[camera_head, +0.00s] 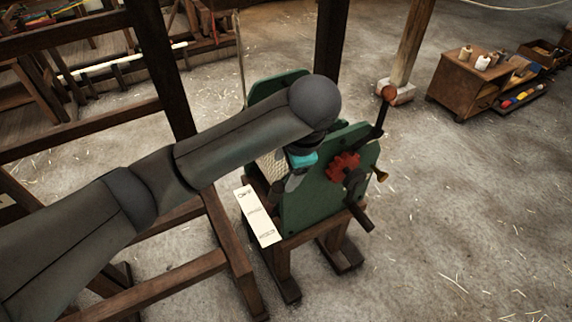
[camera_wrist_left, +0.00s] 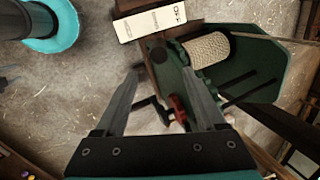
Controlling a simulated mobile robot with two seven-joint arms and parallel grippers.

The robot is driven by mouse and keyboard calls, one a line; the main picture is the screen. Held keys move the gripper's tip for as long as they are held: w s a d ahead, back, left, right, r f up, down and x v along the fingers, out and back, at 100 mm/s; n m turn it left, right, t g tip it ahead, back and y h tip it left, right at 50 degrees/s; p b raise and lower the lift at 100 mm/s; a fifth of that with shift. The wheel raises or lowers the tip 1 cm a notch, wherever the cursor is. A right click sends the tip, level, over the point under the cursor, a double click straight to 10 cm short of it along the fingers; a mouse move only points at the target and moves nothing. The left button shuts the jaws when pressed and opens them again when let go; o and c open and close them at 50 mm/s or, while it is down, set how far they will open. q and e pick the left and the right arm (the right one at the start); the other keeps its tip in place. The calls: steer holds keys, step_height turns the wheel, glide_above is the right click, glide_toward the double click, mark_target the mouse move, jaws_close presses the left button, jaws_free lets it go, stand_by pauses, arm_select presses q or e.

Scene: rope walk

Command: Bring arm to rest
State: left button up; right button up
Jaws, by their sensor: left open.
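My left arm reaches in from the left in the head view, its rounded joint in front of a green winding machine (camera_head: 325,205). My left gripper (camera_head: 283,188) hangs down beside the machine's near side. In the left wrist view, its two fingers (camera_wrist_left: 160,74) are spread apart with nothing between them. The arm hides part of the machine in the head view. My right gripper is in neither view.
A white label plate (camera_head: 258,215) lies at the machine's left edge; a dark timber frame (camera_head: 220,240) stands left of it. A crank with a red ball (camera_head: 389,93) rises at its right. A wooden cabinet (camera_head: 462,88) stands far right. The floor between is open.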

arm_select(q)
steer(key=s+d+f+n+h, duration=0.2)
steer(key=s+f+n+h, duration=0.25)
steer(key=s+f, duration=0.4)
steer(key=s+a+f+n+y, duration=0.1)
steer(key=s+a+f+n, duration=0.15)
steer(key=s+a, duration=0.45)
steer(key=s+a+f+n+y, duration=0.1)
steer(key=s+a+n, duration=0.3)
steer(key=s+a, duration=0.3)
step_height(320, 180, down, 31)
steer(key=s+g+b, duration=0.1)
steer(key=s+b, duration=0.1)
steer(key=b, duration=0.8)
steer(key=s+a+f+b, duration=0.1)
steer(key=s+f+b, duration=0.3)
steer(key=s+f, duration=0.3)
steer(key=s+a+f+g+b, duration=0.1)
steer(key=s+f+b, duration=0.3)
steer(key=f, duration=1.1)
steer(key=s+a, duration=0.1)
steer(key=s, duration=0.2)
steer(key=shift+s, duration=0.4)
